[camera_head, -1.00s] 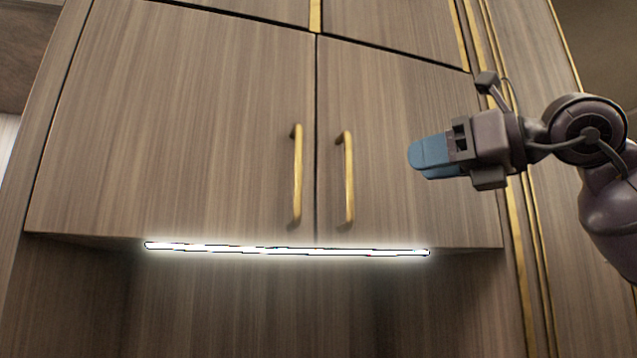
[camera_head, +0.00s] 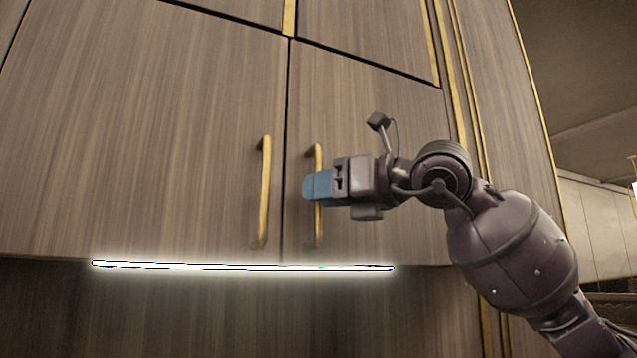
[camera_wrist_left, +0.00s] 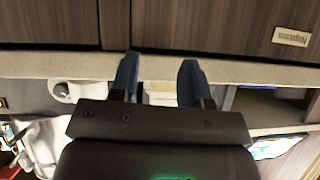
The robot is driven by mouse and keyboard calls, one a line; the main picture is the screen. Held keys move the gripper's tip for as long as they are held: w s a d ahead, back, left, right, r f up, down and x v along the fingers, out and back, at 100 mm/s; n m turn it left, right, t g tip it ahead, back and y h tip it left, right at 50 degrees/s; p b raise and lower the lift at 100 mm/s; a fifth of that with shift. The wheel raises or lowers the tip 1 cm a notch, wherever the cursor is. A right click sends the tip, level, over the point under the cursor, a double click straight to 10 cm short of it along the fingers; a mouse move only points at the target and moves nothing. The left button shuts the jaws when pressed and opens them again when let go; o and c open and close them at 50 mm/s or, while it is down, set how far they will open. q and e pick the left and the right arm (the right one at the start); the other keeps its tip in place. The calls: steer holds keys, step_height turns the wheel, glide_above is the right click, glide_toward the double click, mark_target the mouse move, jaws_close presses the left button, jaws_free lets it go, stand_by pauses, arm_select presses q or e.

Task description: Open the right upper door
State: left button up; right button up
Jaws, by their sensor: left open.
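The right upper door (camera_head: 385,120) is a wood-grain panel, closed and level with its neighbour. Its vertical brass handle (camera_head: 318,230) stands near the door's left edge. My right gripper (camera_head: 318,187) comes in from the right, its blue fingers overlapping the handle's middle. The fingers hide that stretch of the handle, and I cannot tell whether they are around it or in front of it. Their gap does not show. My left gripper (camera_wrist_left: 157,82) shows only in the left wrist view, with its two blue fingers apart and nothing between them.
The left upper door (camera_head: 150,130) is closed, with its own brass handle (camera_head: 263,190) close by. A glowing light strip (camera_head: 240,266) runs under the doors. In the left wrist view, wood fronts with a small label (camera_wrist_left: 291,37) lie along a pale edge (camera_wrist_left: 60,66).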

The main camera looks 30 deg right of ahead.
steer(key=shift+w+a, duration=0.35)
steer(key=shift+w, duration=0.15)
jaws_close()
steer(key=shift+s, duration=0.2)
